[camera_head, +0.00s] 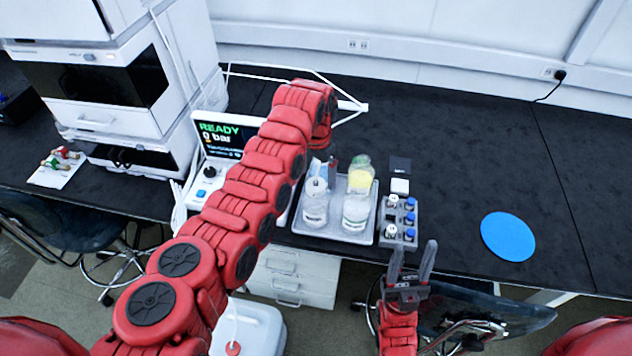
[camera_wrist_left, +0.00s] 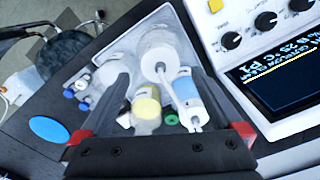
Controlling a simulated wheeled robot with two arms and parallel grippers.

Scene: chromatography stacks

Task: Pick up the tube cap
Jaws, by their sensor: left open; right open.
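A white cap with a thin white tube (camera_wrist_left: 160,62) shows between the open fingers of my left gripper (camera_wrist_left: 160,76) in the left wrist view. I cannot tell whether the fingers touch it. A clear bottle (camera_head: 316,206) and a bottle with yellow contents (camera_head: 359,182) stand in the tray. The yellow one also shows in the wrist view (camera_wrist_left: 146,106). My right gripper (camera_head: 410,268) is open and empty in front of the bench.
A grey rack (camera_head: 398,222) with blue- and white-capped vials stands right of the tray. A control unit with a screen (camera_head: 220,138) is on the left. A blue disc (camera_head: 508,236) lies on the right of the black bench, with clear room around it.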

